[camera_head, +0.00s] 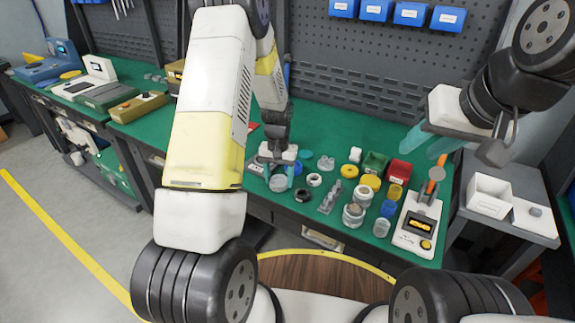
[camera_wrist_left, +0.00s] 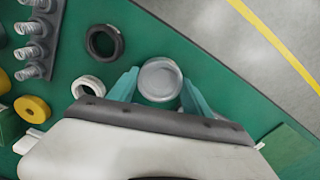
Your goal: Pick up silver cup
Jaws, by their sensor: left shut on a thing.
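The silver cup (camera_wrist_left: 160,80) is a round, pale grey metallic piece at the green table's edge in the left wrist view. My left gripper (camera_wrist_left: 158,92) has its two teal fingers on either side of it and is shut on it. In the head view the cup (camera_head: 278,184) shows just below my left gripper (camera_head: 279,172), partly hidden by the fingers. I cannot tell whether the cup still touches the table. My right gripper (camera_head: 431,143) is at the right, above the table, with its teal fingers apart and nothing between them.
A black ring (camera_wrist_left: 104,42) and a white ring (camera_wrist_left: 88,87) lie beside the cup. Right of them in the head view stand a stepped metal part (camera_head: 329,198), jars (camera_head: 354,214), a green bin (camera_head: 375,163), a red bin (camera_head: 399,171) and a white tester (camera_head: 417,227).

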